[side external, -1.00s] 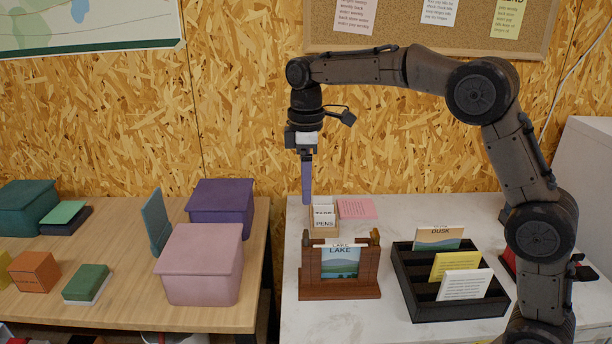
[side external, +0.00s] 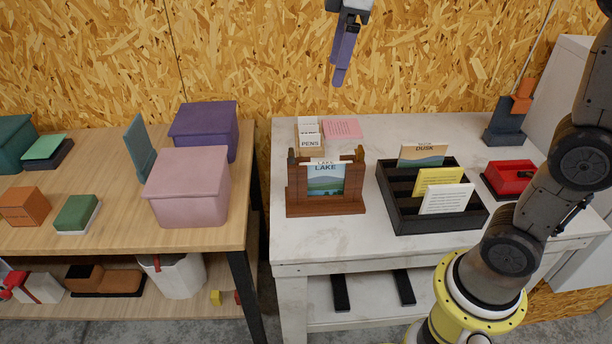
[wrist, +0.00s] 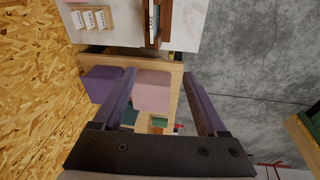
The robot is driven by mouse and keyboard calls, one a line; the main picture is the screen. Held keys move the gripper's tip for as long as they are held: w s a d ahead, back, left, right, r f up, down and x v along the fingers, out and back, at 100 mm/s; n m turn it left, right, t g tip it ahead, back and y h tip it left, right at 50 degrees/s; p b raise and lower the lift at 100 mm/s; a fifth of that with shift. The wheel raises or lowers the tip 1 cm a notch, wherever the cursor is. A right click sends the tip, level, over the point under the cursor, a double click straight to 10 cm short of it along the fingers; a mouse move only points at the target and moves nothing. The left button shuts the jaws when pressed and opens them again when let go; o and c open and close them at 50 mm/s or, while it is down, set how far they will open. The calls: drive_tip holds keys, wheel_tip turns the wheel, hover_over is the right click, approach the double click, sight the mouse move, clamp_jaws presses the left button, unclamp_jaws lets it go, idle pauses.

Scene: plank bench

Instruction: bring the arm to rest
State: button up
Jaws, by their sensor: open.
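My gripper (side external: 340,76) is at the top edge of the side external view, high above the white bench (side external: 308,246) and in front of the chipboard wall. Its purple fingers point down and hold nothing. In the wrist view my gripper (wrist: 161,74) shows both purple fingers spread wide, with empty space between them. Most of my upper arm is outside the side external view.
A red box (side external: 512,178) is at right. Pink (side external: 187,187) and purple (side external: 205,125) boxes sit on the left table.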

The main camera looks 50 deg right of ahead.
drive_tip(key=s+f+m+t, duration=0.1)
drive_tip(key=s+f+m, duration=0.3)
drive_tip(key=s, duration=0.5)
drive_tip(key=s+f+m+t, duration=0.2)
drive_tip(key=s+f+m, duration=0.2)
drive_tip(key=s+f, duration=0.4)
drive_tip(key=shift+s+d, duration=0.35)
drive_tip(key=shift+s, duration=0.75)
